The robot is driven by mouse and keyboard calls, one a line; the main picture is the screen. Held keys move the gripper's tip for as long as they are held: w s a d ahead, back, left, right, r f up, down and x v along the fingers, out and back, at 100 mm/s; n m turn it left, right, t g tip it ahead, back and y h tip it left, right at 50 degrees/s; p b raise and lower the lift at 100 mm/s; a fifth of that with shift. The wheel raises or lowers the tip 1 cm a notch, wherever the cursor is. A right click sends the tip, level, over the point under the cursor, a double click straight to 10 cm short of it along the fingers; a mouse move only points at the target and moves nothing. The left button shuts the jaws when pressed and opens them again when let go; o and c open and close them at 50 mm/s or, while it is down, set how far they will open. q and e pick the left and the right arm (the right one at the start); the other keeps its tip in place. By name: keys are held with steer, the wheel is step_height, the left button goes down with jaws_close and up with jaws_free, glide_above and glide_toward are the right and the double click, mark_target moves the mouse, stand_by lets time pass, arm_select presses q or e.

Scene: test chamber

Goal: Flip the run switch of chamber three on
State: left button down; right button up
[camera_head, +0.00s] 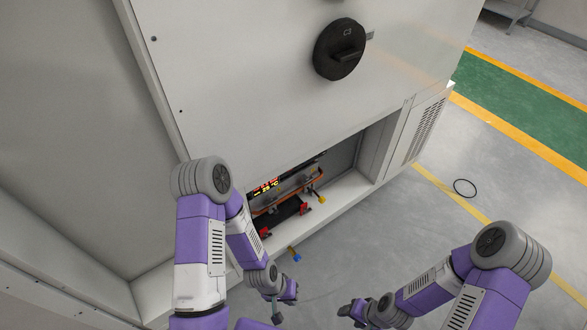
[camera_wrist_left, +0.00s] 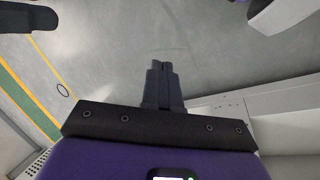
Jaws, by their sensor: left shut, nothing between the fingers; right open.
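The pale chamber cabinet (camera_head: 260,75) fills the left and middle of the head view. A black round rotary knob (camera_head: 340,48) sits on its upper front panel. My right gripper (camera_head: 346,310) is open and empty above the floor, to the right of the left one.
A low opening in the cabinet holds lit red-yellow displays (camera_head: 265,187), orange tubing and a yellow-ended part (camera_head: 321,199). A vented panel (camera_head: 427,130) is to the right. A black ring (camera_head: 465,187) lies on otherwise open floor.

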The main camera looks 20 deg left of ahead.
arm_select(q)
steer(key=w+a+r+m+g+y+p, duration=0.1)
steer(key=w+r+m+y+p, duration=0.2)
steer(key=w+m, duration=0.55)
steer(key=w+r+m+y+p, duration=0.25)
steer(key=w+m+y, duration=0.25)
steer(key=m, duration=0.7)
steer(key=w+d+r+m+t+y+p, duration=0.2)
steer(key=w+r+m+t+y, duration=0.3)
steer(key=w+r, duration=1)
steer(key=w+m+t, duration=0.1)
steer(key=m+t, duration=0.1)
steer(key=t, duration=0.1)
steer(key=shift+w+m+y, duration=0.3)
steer(key=shift+w+m, duration=0.05)
steer(key=shift+f, duration=0.15)
